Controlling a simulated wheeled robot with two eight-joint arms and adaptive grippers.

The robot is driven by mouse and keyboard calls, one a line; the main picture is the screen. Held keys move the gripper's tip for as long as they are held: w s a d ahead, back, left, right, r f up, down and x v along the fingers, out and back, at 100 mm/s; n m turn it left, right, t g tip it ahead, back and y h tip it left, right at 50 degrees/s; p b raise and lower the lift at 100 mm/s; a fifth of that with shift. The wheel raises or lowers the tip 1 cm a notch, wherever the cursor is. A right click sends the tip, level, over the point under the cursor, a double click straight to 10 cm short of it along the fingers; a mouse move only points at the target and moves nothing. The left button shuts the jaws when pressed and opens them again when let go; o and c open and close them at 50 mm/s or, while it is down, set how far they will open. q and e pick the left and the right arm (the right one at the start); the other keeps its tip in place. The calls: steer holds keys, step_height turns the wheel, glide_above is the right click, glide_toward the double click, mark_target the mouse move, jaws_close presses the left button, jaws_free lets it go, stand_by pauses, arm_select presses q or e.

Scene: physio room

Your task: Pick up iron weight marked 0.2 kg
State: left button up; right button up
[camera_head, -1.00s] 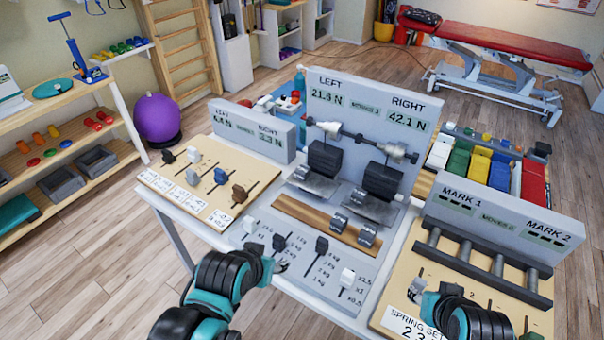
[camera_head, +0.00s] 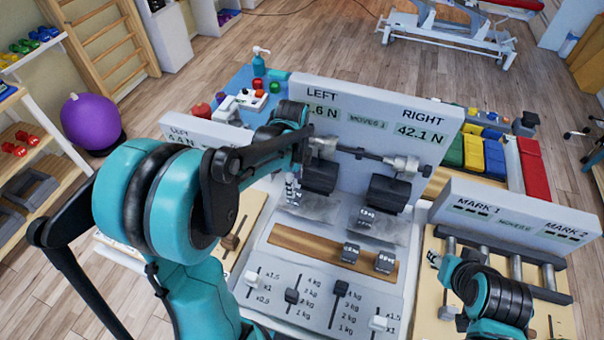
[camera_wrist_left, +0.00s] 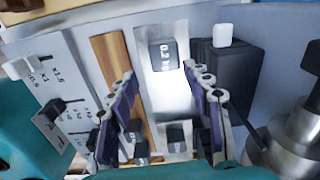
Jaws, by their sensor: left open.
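Several small metal weights are in view. In the left wrist view, one marked weight (camera_wrist_left: 163,55) lies on a shiny metal plate (camera_wrist_left: 170,98); its digits are not clearly readable. My left gripper (camera_wrist_left: 160,78) is open and empty, its fingertips on either side just short of that weight. In the head view, my left gripper (camera_head: 294,178) points down over the left plate, partly hidden by its arm. Two more weights (camera_head: 350,252) (camera_head: 385,262) sit on the wooden strip (camera_head: 300,242), and another (camera_head: 366,217) on the right plate. My right gripper (camera_head: 438,264) is low at the right; its fingers are unclear.
The grey LEFT/RIGHT display board (camera_head: 345,95) stands behind the plates, with a metal bar and dark blocks (camera_head: 388,194) in front. A slider panel (camera_head: 315,300) lies in front. The MARK board (camera_head: 510,215) with metal rollers stands at the right.

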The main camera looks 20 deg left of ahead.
arm_select(q)
steer(key=shift+w+f+m, duration=0.25)
steer(key=shift+w+m, duration=0.05)
steer(key=shift+w, duration=0.05)
steer(key=shift+f, duration=0.4)
steer(key=shift+d+f+b, duration=0.1)
steer(key=shift+f+b, duration=0.45)
steer(key=shift+f, duration=0.3)
step_height(320, 180, down, 5)
steer(key=shift+w+f+b, duration=0.1)
steer(key=shift+b, duration=1)
steer(key=shift+a, duration=0.2)
steer(key=c, duration=1.1)
